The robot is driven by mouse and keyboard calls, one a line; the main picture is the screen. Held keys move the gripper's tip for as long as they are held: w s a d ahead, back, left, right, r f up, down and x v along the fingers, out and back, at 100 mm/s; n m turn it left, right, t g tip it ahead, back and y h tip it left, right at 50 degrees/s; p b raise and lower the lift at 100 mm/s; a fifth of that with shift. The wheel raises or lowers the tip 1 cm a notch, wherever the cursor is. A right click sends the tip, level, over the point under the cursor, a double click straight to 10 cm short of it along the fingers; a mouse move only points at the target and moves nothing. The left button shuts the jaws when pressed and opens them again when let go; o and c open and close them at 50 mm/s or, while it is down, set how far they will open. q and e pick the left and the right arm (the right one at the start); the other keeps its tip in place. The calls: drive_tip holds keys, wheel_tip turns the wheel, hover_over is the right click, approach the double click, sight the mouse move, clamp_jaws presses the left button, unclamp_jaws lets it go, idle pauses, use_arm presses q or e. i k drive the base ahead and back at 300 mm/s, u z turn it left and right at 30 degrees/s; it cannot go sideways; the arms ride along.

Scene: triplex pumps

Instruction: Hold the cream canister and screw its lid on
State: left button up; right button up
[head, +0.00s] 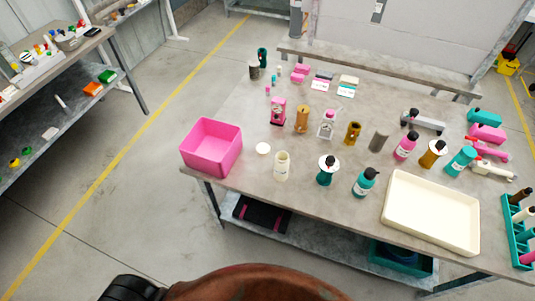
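The cream canister (281,165) stands upright near the front edge of the grey table, left of centre in the head view. Its top looks open, with no lid on it. A round cream lid (263,149) lies flat on the table just behind and left of the canister, apart from it. Neither of my grippers shows in the head view, and nothing is touching the canister or the lid.
A pink bin (211,147) stands at the table's left corner. A teal-and-white dispenser (327,170) and a teal bottle (365,182) stand right of the canister. A cream tray (432,247) fills the front right. Several bottles, jars and tools stand farther back.

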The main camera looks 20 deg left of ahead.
sight(282, 159)
drive_tip(key=k, duration=1.35)
drive_tip(key=u, duration=0.6)
drive_tip(key=i, duration=1.65)
drive_tip(key=z, duration=1.05)
